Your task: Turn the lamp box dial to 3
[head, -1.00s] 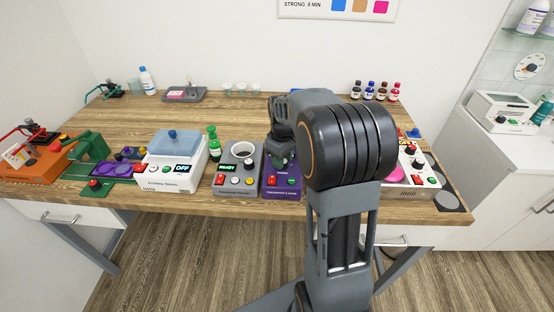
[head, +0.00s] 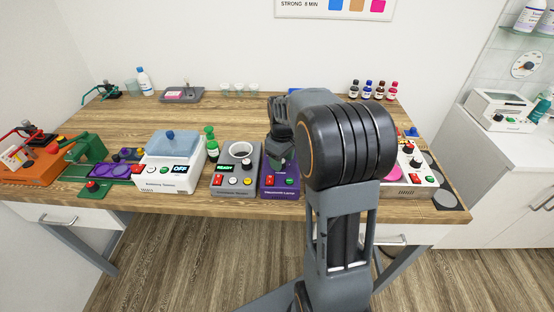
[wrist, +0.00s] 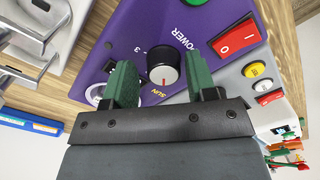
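The lamp box is the purple box (head: 268,185) at the front of the bench in the head view, partly behind my arm. In the wrist view its purple top (wrist: 128,30) fills the middle. The dial (wrist: 164,68) is a black knob with a pale cap and a red line, which points down the picture toward the word SUN. The figure 3 is printed up and left of it. My gripper (wrist: 160,62) is open, with one green finger on each side of the dial. Small gaps seem to separate the fingers from it. In the head view my arm mostly hides the gripper.
On the lamp box a red power switch (wrist: 236,38) lies right of the dial, and a green button at the top edge. A grey box (head: 237,160) stands close on its left in the head view, a white panel (head: 424,181) on its right. The bench behind is mostly clear.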

